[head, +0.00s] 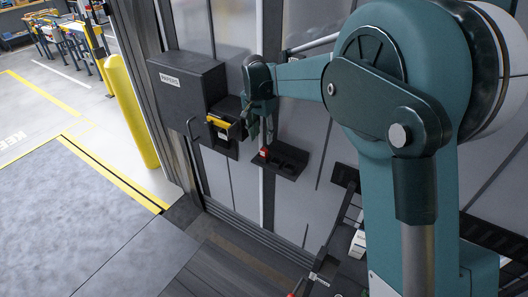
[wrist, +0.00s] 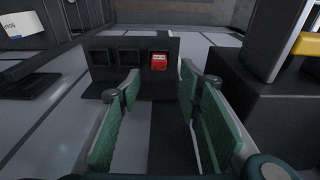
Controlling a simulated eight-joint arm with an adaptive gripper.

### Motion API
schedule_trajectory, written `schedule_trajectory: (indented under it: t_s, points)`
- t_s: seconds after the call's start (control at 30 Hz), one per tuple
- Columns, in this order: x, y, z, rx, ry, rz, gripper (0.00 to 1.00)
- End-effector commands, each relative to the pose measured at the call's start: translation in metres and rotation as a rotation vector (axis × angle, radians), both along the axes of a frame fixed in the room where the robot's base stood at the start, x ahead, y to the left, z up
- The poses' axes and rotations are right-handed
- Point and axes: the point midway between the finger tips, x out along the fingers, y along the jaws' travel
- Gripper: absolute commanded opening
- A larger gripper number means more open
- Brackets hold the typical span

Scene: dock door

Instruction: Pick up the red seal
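The red seal (head: 264,152) is a small red block on a dark wall-mounted rack (head: 291,165). In the wrist view the red seal (wrist: 160,62) sits in the right-hand slot of the rack (wrist: 100,82), with a pale label on its front; the other two slots look empty. My gripper (head: 261,134) hangs close above the seal in the head view. In the wrist view my gripper (wrist: 160,82) is open, its green-padded fingers apart and empty. The seal lies beyond the fingertips, between their lines, not visibly touched.
A dark box (head: 187,82) is fixed on the door left of my gripper. Beside it is a dark latch housing with a yellow handle (head: 219,122), which also shows at right in the wrist view (wrist: 308,44). A yellow post (head: 132,112) stands farther left.

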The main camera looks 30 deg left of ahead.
Motion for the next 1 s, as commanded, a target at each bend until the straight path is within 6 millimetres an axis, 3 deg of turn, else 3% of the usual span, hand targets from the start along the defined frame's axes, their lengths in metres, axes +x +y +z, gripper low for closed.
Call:
schedule_trajectory:
  t_s: [0.37,0.73,1.0]
  points:
    - [0.000,0.001,-0.001,-0.002,0.001,-0.001,0.35]
    - [0.003,0.001,-0.024,-0.002,0.001,-0.002,0.35]
    - [0.003,0.001,-0.027,-0.002,0.001,-0.001,0.35]
